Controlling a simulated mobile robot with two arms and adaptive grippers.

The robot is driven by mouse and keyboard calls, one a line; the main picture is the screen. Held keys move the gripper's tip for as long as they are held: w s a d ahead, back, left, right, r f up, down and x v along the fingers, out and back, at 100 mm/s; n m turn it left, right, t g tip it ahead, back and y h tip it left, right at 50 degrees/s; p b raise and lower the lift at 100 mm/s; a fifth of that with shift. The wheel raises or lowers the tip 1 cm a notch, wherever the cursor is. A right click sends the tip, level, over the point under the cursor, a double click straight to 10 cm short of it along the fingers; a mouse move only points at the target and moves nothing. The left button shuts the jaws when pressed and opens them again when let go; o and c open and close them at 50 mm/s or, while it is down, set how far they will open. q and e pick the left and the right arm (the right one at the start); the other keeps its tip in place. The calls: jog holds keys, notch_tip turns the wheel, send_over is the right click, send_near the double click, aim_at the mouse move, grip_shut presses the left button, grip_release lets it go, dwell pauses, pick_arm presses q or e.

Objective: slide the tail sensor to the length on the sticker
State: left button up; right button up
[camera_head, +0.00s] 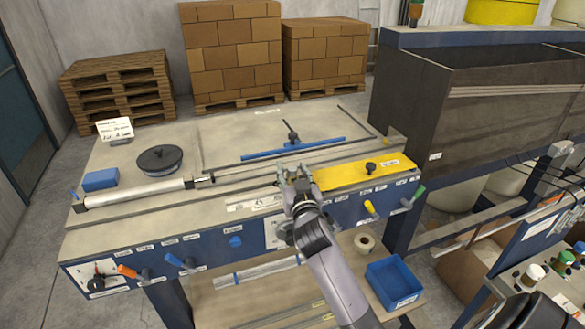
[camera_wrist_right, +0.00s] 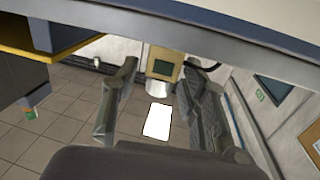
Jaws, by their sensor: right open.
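My right gripper (camera_head: 291,170) is over the front edge of the machine top, left of the yellow plate. It also shows in the right wrist view (camera_wrist_right: 158,88), fingers apart. My left gripper is out of view.
The machine top holds a blue bar (camera_head: 293,148), a black disc (camera_head: 160,159), a blue block (camera_head: 100,180), a pale roller (camera_head: 135,192) and the yellow plate (camera_head: 357,172). Coloured handles line the front panel. A blue bin (camera_head: 393,283) sits on the lower shelf.

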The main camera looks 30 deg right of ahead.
jog(key=shift+w, duration=0.1)
grip_shut()
dwell(0.6)
